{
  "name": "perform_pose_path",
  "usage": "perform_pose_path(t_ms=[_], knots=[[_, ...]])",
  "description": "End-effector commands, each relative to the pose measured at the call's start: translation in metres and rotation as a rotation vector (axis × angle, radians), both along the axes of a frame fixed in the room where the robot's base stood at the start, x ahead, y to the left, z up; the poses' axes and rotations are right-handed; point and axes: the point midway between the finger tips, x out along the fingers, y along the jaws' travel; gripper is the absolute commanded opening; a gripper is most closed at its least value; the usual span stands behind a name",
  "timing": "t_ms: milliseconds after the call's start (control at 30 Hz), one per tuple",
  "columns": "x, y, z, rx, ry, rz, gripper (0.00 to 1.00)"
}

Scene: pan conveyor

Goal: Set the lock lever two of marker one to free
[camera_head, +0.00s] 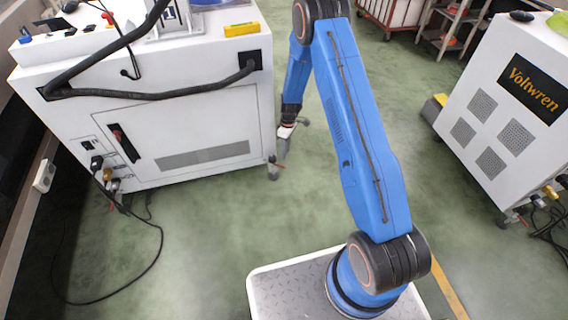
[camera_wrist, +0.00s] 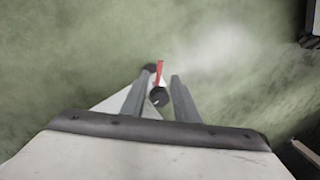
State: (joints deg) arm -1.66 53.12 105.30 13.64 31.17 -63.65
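The white machine (camera_head: 180,120), with part of a figure 1 on its top sign (camera_head: 171,14), stands at the left in the head view. A caster (camera_head: 272,174) with a small red lever (camera_head: 279,164) is under its near right corner. My gripper (camera_head: 284,150) points down beside that corner, just above the lever. In the wrist view, my gripper's two fingers (camera_wrist: 163,82) are apart, with nothing held between them. The red lever (camera_wrist: 159,72) and a dark round part (camera_wrist: 159,97) show in the gap. I cannot tell how far below the fingertips they are.
A second white machine marked Voltwren (camera_head: 510,100) stands at the right. A black hose (camera_head: 150,95) runs across the left machine's front. A cable (camera_head: 150,265) loops on the floor at lower left.

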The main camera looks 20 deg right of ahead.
Motion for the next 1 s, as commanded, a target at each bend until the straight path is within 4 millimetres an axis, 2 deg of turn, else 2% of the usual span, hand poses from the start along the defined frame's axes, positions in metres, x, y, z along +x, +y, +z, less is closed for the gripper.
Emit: perform_pose_path(t_ms=[200, 400, 600, 900, 933, 1000], knots=[[-0.006, 0.005, -0.039, 0.0, 0.001, 0.0, 0.28], [-0.01, 0.008, -0.066, 0.0, 0.0, 0.001, 0.28], [-0.012, 0.01, -0.079, 0.0, 0.0, 0.0, 0.28], [-0.012, 0.01, -0.081, -0.001, -0.001, 0.0, 0.28], [-0.012, 0.01, -0.081, -0.001, -0.001, 0.0, 0.25], [-0.012, 0.01, -0.081, -0.001, -0.001, 0.0, 0.09]])
